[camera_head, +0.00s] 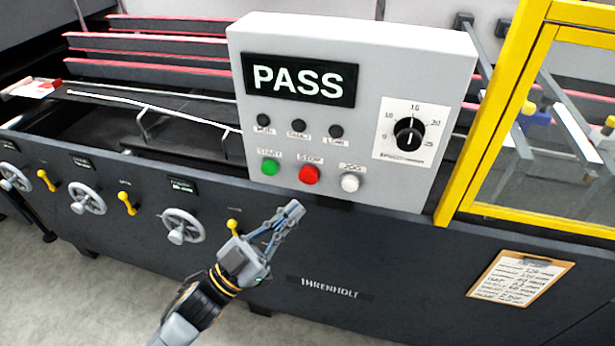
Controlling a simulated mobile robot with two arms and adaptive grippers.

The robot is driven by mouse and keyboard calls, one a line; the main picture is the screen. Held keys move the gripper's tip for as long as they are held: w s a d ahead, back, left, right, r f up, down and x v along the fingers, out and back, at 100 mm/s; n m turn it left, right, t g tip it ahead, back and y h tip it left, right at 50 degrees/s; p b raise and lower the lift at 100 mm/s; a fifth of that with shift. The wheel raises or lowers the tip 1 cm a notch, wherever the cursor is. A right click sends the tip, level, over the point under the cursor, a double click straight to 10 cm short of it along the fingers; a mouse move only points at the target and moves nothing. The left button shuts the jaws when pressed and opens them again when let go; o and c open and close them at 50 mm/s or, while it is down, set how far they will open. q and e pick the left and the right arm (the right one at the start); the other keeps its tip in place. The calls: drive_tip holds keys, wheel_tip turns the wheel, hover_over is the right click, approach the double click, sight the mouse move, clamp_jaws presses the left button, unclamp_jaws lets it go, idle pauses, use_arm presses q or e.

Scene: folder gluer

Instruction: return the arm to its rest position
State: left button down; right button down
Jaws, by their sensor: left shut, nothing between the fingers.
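My left gripper (292,212) is shut and empty. It is in front of the dark machine front, just below the grey control box (215,50). Its arm comes up from the bottom of the view. The box has a display (299,80) reading PASS, a green START button (271,168), a red button (309,175), a white JOG button (350,182) and a black dial (408,134). The fingertips look apart from the buttons. My right gripper is not in view.
Handwheels (183,226) and yellow levers (127,203) stick out of the machine front at left. A yellow-framed guard (461,190) stands at right. A clipboard (521,279) hangs at lower right. Grey floor (80,290) at lower left is clear.

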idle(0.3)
